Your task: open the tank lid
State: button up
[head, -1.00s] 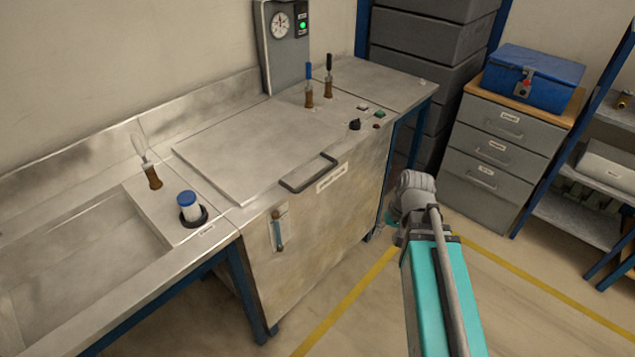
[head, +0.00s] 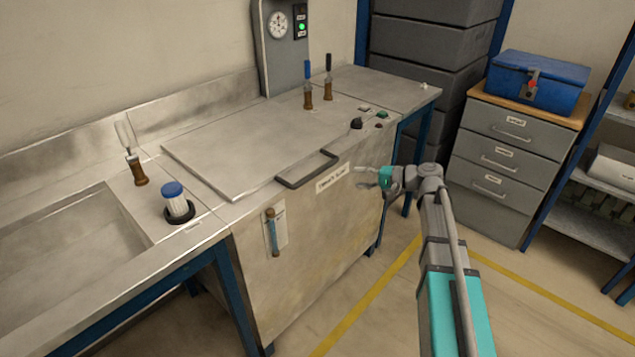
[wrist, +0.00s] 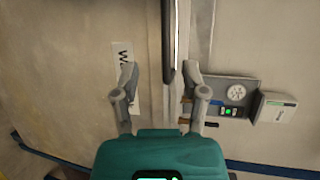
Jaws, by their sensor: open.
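The tank lid (head: 240,140) is a flat grey metal plate lying closed on the bench top. Its dark U-shaped handle (head: 314,174) sticks out over the front edge. In the wrist view the handle (wrist: 168,40) is a dark bar at top centre, beyond the fingertips. My gripper (head: 360,177) is in front of the bench, to the right of the handle and apart from it. In the wrist view my gripper (wrist: 159,72) has its two fingers spread with nothing between them.
A gauge panel (head: 281,40) stands behind the lid. Two brown-handled tools (head: 308,95) stand upright right of the lid, near a black knob (head: 356,123). A blue-capped jar (head: 177,203) stands left. Grey drawers (head: 512,165) stand right. The floor before the bench is clear.

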aim_at(317, 171)
jog(key=shift+w+r, duration=0.15)
jog(key=shift+w, duration=0.15)
jog(key=shift+r+b+x, duration=0.15)
jog(key=shift+b+x, duration=0.5)
jog(key=shift+x, duration=2.75)
jog(key=shift+r+b+x, duration=0.15)
jog(key=shift+b+x, duration=0.5)
jog(key=shift+x, duration=2.8)
grip_shut()
